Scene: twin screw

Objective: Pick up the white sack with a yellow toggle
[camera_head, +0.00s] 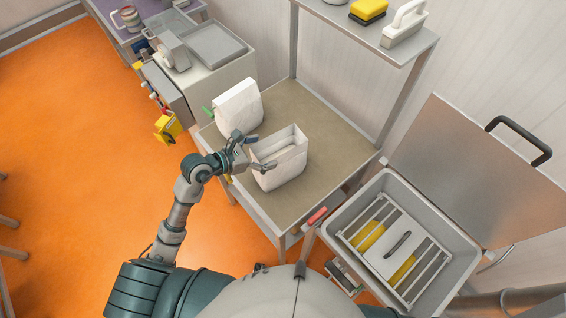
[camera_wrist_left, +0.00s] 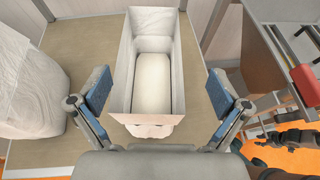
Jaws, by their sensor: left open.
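A white sack (camera_head: 237,108) stands upright on the table at the back left; it also shows at the left edge of the wrist view (camera_wrist_left: 30,90). No yellow toggle can be made out on it. An open-topped white container (camera_head: 280,160), box-shaped, stands just in front of it to the right. In the wrist view this container (camera_wrist_left: 122,60) has a pale rounded thing (camera_wrist_left: 153,82) inside. My left gripper (camera_head: 254,152) is open at the container's near left side. In the wrist view its fingers (camera_wrist_left: 158,94) stand apart on either side of the container.
The tan table (camera_head: 328,128) has bare room to the right of the container. A shelf (camera_head: 345,25) with a yellow sponge-like block (camera_head: 368,10) overhangs the back. A grey sink-like basin (camera_head: 464,245) stands at right. A scale-like machine (camera_head: 175,50) stands at the upper left.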

